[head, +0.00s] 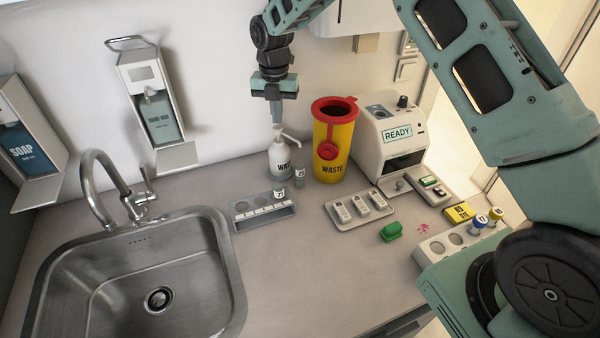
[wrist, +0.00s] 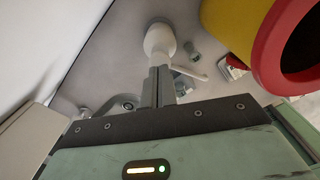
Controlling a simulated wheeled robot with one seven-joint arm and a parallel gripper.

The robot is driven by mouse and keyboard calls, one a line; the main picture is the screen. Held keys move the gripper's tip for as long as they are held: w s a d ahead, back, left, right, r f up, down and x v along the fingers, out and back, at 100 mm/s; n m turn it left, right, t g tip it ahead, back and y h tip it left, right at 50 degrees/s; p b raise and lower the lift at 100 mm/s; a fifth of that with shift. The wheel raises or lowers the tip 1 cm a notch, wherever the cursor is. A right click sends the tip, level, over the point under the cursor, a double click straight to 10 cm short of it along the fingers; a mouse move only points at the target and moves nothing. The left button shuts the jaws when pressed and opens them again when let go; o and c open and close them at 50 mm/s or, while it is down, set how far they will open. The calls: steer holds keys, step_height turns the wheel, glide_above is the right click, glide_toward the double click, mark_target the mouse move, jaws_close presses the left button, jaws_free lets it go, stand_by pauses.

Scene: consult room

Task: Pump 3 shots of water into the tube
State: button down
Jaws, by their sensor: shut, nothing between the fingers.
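A white pump bottle (head: 281,162) stands upright on the counter, its spout (head: 291,137) pointing right; it also shows in the wrist view (wrist: 160,40). My gripper (head: 276,121) is shut and empty, pointing down right above the pump head; in the wrist view the fingertips (wrist: 160,73) overlap the pump. Whether they touch it I cannot tell. A small clear tube (head: 299,174) stands right of the bottle, below the spout, and shows in the wrist view (wrist: 192,51). Another labelled tube (head: 279,193) stands at the grey rack (head: 263,219). The water level in the tubes is too small to tell.
A yellow waste bin (head: 333,155) with a red rim stands close right of the bottle. A tray (head: 361,211) of cassettes, a green piece (head: 391,231) and a sink (head: 140,270) are nearby.

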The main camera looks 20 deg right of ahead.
mark_target(278, 127)
steer(key=shift+f, duration=0.15)
stand_by(0.4)
steer(key=shift+f+b, duration=0.75)
steer(key=shift+f, duration=0.65)
steer(key=shift+r, duration=0.1)
steer(key=shift+r+p, duration=1)
steer(key=shift+r, duration=0.45)
steer(key=shift+f, duration=0.15)
steer(key=shift+f+b, duration=0.7)
steer(key=shift+f, duration=0.65)
steer(key=shift+r, duration=0.1)
steer(key=shift+r+p, duration=1)
steer(key=shift+r, duration=0.35)
